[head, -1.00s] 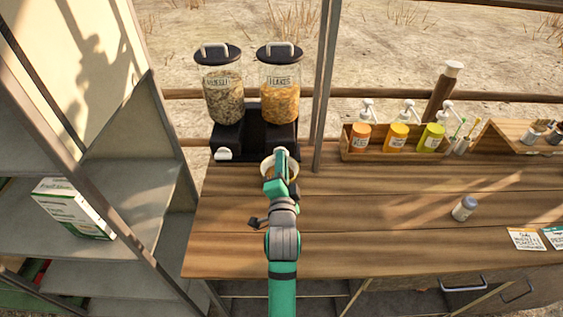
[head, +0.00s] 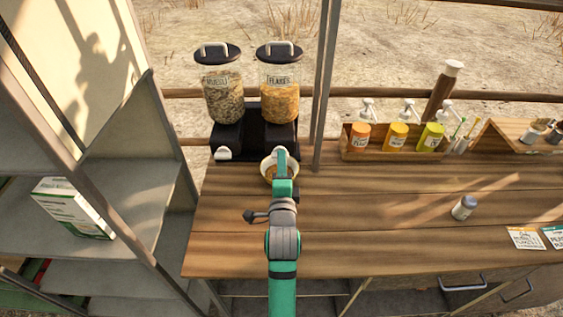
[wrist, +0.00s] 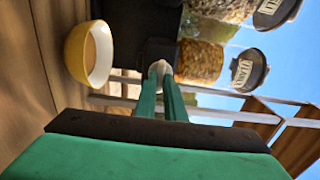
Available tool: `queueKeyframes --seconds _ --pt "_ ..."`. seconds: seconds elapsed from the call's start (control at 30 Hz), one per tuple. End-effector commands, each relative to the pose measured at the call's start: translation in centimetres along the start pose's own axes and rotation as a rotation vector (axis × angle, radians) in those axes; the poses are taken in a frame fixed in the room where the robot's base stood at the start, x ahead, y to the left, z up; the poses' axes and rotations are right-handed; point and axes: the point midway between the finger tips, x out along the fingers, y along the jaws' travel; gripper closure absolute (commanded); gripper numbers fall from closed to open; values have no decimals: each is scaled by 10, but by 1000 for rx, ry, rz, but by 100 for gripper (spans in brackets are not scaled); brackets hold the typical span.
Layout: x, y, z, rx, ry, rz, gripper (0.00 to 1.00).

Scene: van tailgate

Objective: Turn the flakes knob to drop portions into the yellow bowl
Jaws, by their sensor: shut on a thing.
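The flakes dispenser (head: 280,92) stands at the back of the counter, its clear jar holding orange flakes above a black base. Its white knob (wrist: 161,68) shows between my fingertips in the wrist view. My gripper (head: 281,155) is shut on this knob, and hides most of it in the head view. The yellow bowl (wrist: 78,55) stands under the flakes spout; the wrist view shows its yellow outside and pale inside. In the head view the bowl (head: 265,171) is partly hidden behind my gripper, with some orange-brown content visible in it.
The muesli dispenser (head: 222,97) stands left of the flakes one, with its own white knob (head: 223,154). A metal post (head: 324,90) rises close on the right. A wooden rack (head: 350,152) of pump bottles and a small jar (head: 464,207) are further right. The front counter is clear.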

Motion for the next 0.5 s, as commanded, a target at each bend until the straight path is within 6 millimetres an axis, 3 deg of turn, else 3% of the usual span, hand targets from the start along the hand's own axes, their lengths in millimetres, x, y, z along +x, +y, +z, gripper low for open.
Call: queueKeyframes --seconds 0.17,0.2,0.27,0.3,0.5 --pt "0 -1 -1 -1 1 -2 100" --pt "0 -1 -1 -1 1 -2 88" --pt "0 -1 -1 -1 1 -2 74" --pt "0 -1 0 -1 1 -2 72" --pt "0 0 0 -1 0 -1 72"
